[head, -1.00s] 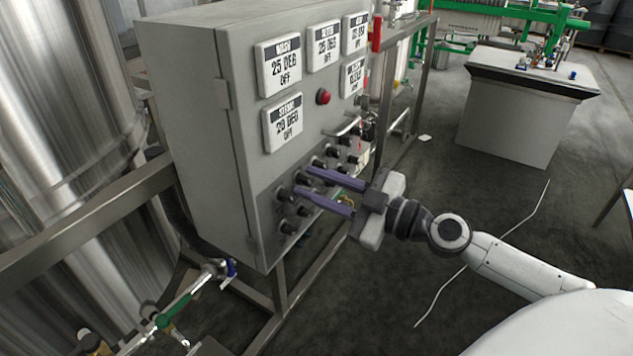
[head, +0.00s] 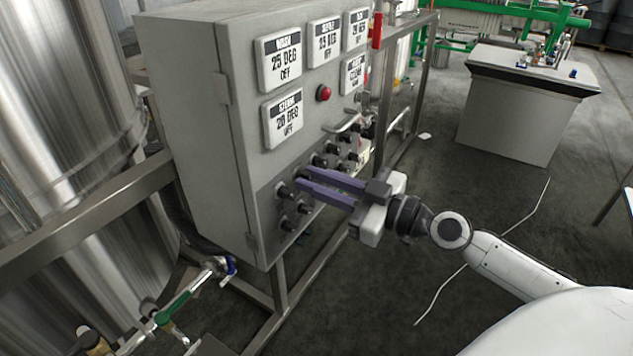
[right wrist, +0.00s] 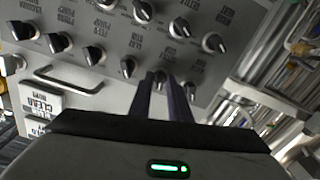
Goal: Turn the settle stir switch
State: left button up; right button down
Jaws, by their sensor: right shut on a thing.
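The grey control cabinet (head: 190,110) carries rows of black rotary switches on its lower front panel. My right gripper (head: 304,178) is at these switches, its purple fingers pointing at the panel. Its jaws are shut on one black switch knob, which shows between the fingertips in the right wrist view (right wrist: 160,76). The fingers partly hide this knob. Its label is too small and blurred to read surely. Neighbouring knobs (head: 286,192) stand close beside the fingertips. My left gripper is not in view.
White display plates (head: 278,60) and a red button (head: 323,93) sit above the switches. A metal handle (right wrist: 68,78) shows in the right wrist view. A steel tank (head: 60,120) stands at left, a white bench (head: 510,115) at back right. The floor between is mostly clear.

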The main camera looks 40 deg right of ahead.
jog(key=m, duration=0.3)
jog(key=shift+m+b, duration=0.3)
jog(key=shift+m, duration=0.1)
jog(key=m, duration=0.4)
jog(key=shift+m, duration=0.3)
jog(key=c, duration=1.9)
grip_release()
jog(key=shift+o, duration=0.2)
